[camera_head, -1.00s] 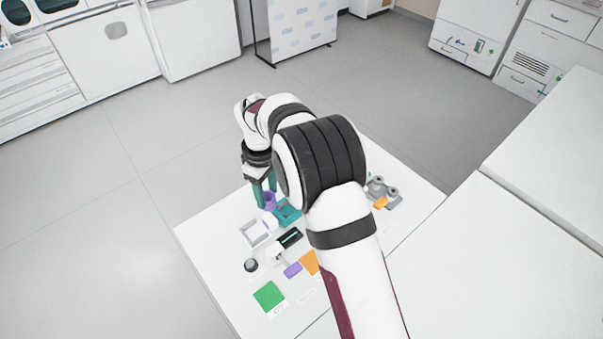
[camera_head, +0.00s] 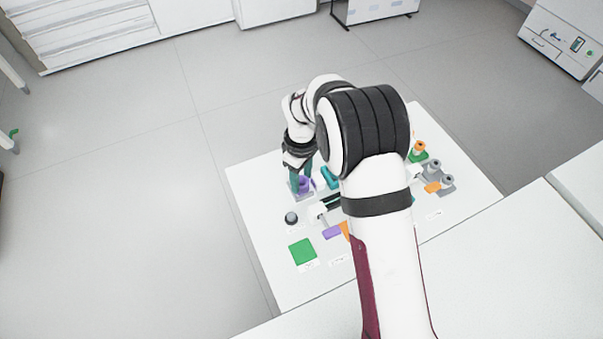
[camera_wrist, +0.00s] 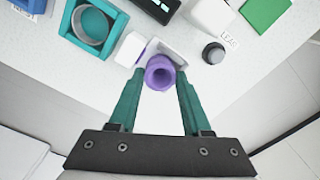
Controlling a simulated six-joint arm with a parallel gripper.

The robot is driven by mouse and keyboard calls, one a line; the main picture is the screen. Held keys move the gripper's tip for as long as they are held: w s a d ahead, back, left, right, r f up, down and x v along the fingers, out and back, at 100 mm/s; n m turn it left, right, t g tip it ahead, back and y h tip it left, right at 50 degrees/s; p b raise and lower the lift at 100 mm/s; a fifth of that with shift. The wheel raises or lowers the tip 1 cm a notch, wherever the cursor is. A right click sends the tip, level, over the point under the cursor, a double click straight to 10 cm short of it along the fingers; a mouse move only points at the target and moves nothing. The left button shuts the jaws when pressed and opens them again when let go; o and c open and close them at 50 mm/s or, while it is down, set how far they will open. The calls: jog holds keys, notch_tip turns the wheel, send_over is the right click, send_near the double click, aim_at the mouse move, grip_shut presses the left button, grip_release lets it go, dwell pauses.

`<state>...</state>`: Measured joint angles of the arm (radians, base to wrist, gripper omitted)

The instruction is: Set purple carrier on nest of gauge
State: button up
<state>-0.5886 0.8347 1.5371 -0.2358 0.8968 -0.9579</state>
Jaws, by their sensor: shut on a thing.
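The purple carrier (camera_wrist: 160,73), a round hollow piece, is between the fingertips of my gripper (camera_wrist: 158,80), which is shut on it. In the head view the carrier (camera_head: 304,184) shows low between the teal fingers of my gripper (camera_head: 302,182). A pale square-walled nest (camera_wrist: 171,50), which looks like the nest of the gauge, is at the carrier in the wrist view. The carrier and fingers hide much of it. In the head view the nest (camera_head: 303,197) shows around the carrier's lower end. I cannot tell whether the carrier touches its floor.
A teal square holder (camera_wrist: 71,28) with a round recess stands beside the nest. A white block (camera_wrist: 130,48), a dark knob (camera_wrist: 214,53), a black-faced device (camera_wrist: 158,6) and a green square (camera_head: 303,251) are nearby. Grey posts (camera_head: 440,174) stand at the right. The table's near-left area is clear.

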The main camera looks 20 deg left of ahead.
jog(key=shift+r, duration=0.25)
jog(key=shift+f, duration=0.4)
dwell(0.4)
jog(key=o, duration=1.1)
jog(key=shift+w, duration=0.1)
notch_tip(320, 180, up, 16)
jog(key=shift+f, duration=0.1)
